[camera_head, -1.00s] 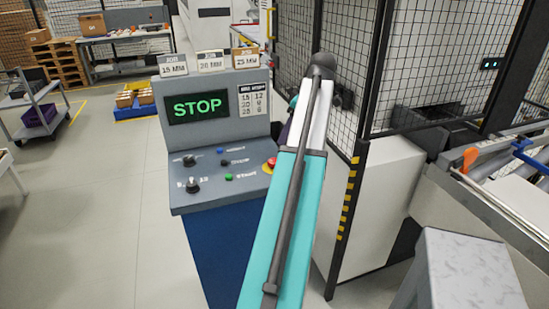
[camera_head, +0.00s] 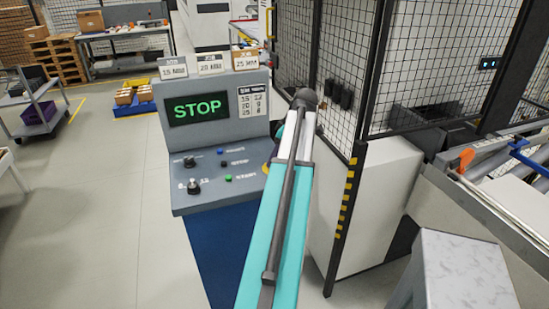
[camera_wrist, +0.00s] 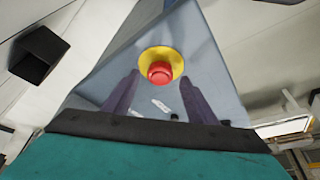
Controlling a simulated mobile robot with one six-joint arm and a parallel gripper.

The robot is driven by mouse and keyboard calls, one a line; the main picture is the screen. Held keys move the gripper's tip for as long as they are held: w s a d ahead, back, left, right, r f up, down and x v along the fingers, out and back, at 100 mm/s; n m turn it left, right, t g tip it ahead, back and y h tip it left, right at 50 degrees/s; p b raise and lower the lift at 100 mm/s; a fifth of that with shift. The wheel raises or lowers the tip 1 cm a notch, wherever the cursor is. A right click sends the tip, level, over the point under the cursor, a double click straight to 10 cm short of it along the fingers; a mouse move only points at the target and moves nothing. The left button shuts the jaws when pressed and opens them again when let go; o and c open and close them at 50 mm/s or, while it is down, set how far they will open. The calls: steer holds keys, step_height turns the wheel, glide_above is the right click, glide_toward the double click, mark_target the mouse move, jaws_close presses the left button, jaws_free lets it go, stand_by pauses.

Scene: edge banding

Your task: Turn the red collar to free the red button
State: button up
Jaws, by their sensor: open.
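The red button (camera_wrist: 160,71) sits in a yellow round base (camera_wrist: 176,58) on the blue-grey panel, in the upper middle of the wrist view. I cannot make out a separate red collar around it. My gripper (camera_wrist: 160,90) is open, its two dark fingers pointing toward the button, one on each side and apart from it. Nothing is between the fingers. In the head view my arm hides the button; only a sliver of the yellow base (camera_head: 265,168) shows beside the arm.
The control console (camera_head: 222,190) has a green STOP screen (camera_head: 197,108), black knobs and small coloured buttons left of my arm. A mesh fence (camera_head: 345,60) with a black and yellow post (camera_head: 346,215) stands to the right. Open floor lies left.

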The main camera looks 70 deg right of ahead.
steer(key=shift+x, duration=1)
